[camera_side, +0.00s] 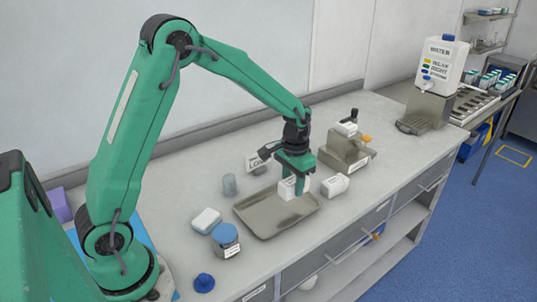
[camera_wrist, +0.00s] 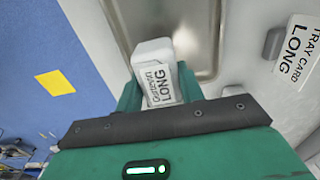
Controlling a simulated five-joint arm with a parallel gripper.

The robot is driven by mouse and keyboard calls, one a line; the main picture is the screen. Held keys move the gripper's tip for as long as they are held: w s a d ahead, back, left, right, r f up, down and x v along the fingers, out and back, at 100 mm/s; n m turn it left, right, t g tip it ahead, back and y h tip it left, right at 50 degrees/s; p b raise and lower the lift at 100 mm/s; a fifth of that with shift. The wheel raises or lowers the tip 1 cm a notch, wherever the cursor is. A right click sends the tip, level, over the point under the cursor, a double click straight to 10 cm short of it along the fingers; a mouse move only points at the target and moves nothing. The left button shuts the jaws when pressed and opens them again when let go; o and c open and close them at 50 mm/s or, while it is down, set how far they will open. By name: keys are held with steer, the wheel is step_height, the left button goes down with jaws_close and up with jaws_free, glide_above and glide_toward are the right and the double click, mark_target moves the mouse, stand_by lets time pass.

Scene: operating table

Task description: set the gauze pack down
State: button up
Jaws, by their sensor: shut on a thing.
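I cannot tell whether the pack touches the tray floor. In the wrist view the tray (camera_wrist: 200,35) lies behind the pack, whose lower part is hidden by my gripper (camera_wrist: 160,92).
A card reading "LONG" (camera_side: 257,163) stands behind the tray. A white roll (camera_side: 335,185) and a grey device (camera_side: 346,152) are to the right. A clear cup (camera_side: 230,185), a white pack (camera_side: 206,220) and a blue-lidded jar (camera_side: 226,240) are left. The tray's near left is clear.

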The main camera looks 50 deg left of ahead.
steer(key=shift+w+a+f, duration=0.3)
steer(key=shift+a+f, duration=0.05)
steer(key=shift+a, duration=0.2)
steer(key=shift+w+a+f, duration=0.25)
steer(key=shift+a+f, duration=0.1)
steer(key=shift+a, duration=0.15)
steer(key=shift+f, duration=2)
steer(key=shift+f, duration=0.15)
steer(key=o, duration=1)
step_height(320, 180, up, 11)
steer(key=shift+r, duration=0.65)
